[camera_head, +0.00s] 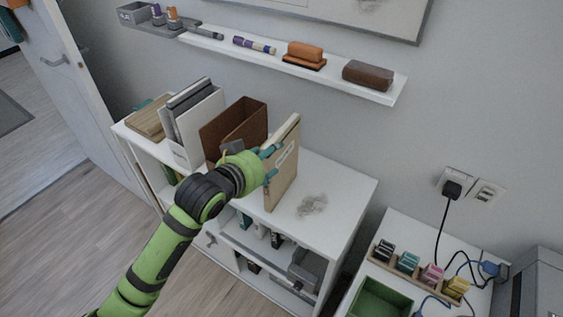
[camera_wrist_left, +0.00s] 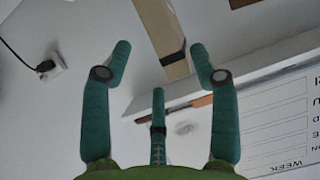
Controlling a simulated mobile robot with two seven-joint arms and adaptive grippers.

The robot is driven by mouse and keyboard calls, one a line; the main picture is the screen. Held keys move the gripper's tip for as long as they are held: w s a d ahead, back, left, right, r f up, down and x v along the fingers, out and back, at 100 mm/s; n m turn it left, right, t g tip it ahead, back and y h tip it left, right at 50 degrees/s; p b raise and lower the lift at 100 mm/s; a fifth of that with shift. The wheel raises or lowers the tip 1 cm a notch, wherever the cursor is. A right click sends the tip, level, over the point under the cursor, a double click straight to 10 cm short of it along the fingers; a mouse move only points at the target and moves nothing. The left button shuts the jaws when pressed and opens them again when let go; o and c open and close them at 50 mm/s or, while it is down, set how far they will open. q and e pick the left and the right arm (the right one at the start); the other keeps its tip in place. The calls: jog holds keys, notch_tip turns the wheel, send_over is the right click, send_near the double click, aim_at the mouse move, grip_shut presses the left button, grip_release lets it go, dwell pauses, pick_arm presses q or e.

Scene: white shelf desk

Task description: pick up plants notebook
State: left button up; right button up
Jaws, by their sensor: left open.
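A beige notebook (camera_head: 284,168) with a pale label stands upright on top of the white shelf; I cannot read its label, so I cannot tell for sure that it is the plants notebook. My left gripper (camera_head: 271,163) is at the notebook's left face, its teal fingers overlapping it in the head view. In the left wrist view, the gripper (camera_wrist_left: 159,50) is open, with a beige and white upright piece (camera_wrist_left: 163,28), likely the notebook, beyond and between the fingertips. Contact cannot be told. My right gripper is not in view.
A brown box (camera_head: 233,124) and a white file holder (camera_head: 190,130) stand left of the notebook. The shelf top (camera_head: 340,190) to its right is clear except for a grey patch. A wall ledge (camera_head: 390,93) with erasers runs behind. A lower desk with a green tray (camera_head: 380,300) is at right.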

aim_at(280, 140)
pick_arm(q)
jog(key=w+r+p+x, duration=0.1)
jog(key=p+x, duration=0.1)
jog(key=x, duration=0.5)
jog(key=shift+w+r, duration=0.2)
jog(key=shift+a, duration=0.1)
grip_shut()
jog(key=shift+r, duration=0.15)
